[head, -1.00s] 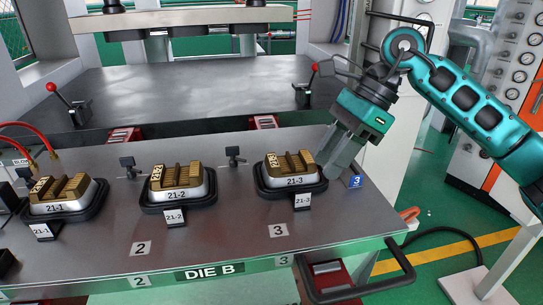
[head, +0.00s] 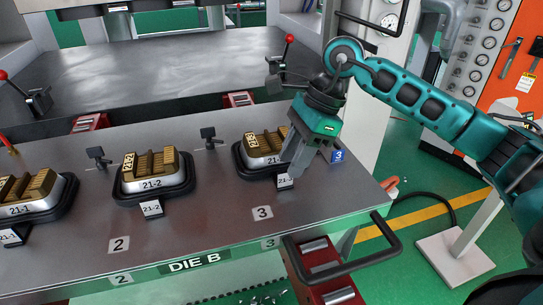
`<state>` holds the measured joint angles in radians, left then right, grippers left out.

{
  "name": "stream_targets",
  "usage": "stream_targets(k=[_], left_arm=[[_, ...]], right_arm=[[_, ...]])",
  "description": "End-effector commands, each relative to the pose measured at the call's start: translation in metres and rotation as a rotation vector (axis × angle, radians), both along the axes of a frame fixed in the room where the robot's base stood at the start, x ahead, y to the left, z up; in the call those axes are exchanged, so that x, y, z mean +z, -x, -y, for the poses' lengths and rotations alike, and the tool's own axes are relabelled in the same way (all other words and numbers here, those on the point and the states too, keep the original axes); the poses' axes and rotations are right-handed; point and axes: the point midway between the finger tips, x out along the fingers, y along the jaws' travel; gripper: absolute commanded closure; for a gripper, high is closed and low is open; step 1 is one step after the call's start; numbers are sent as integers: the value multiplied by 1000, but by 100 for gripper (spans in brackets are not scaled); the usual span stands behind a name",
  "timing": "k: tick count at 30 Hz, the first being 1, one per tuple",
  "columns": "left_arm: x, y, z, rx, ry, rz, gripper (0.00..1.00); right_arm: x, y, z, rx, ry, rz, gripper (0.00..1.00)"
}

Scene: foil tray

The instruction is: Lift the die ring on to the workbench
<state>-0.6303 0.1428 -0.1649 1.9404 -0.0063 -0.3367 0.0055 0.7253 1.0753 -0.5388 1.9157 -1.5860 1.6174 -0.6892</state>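Three brass-topped dies sit in black ring-shaped bases on the grey metal plate (head: 200,232) marked DIE B: die 21-1 (head: 22,192), die 21-2 (head: 150,165) and die 21-3 (head: 262,147). I cannot tell which part is the die ring. My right gripper (head: 291,170) points down at the right side of die 21-3, hiding part of it and of its black base (head: 240,165). The fingers look close to the base. I cannot tell whether they touch it or how far apart they are. My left gripper is out of view.
A black bar handle (head: 350,252) sticks out at the plate's front right corner, beside a red part with rollers (head: 325,268). Small black posts (head: 208,138) stand between the dies. A red-knobbed lever (head: 289,40) stands behind my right gripper.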

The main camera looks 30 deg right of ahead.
Motion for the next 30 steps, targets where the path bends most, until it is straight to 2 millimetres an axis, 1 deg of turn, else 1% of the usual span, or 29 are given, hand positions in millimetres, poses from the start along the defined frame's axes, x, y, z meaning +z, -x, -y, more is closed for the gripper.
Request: stream_targets(k=[3,6,14,17,26,27,30], left_arm=[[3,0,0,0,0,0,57],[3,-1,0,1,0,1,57],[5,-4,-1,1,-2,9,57],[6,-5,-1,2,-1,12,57],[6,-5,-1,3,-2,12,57],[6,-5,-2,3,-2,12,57],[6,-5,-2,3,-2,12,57]], right_arm=[[-17,-2,-9,2,-2,-4,62],[-25,-3,-12,1,-1,-3,62],[-28,-4,-13,0,0,0,62],[-28,-4,-13,0,0,0,69],[-28,-4,-13,0,0,-1,98],[-28,-4,-13,0,0,-1,100],[-28,-3,-13,0,0,-1,100]])
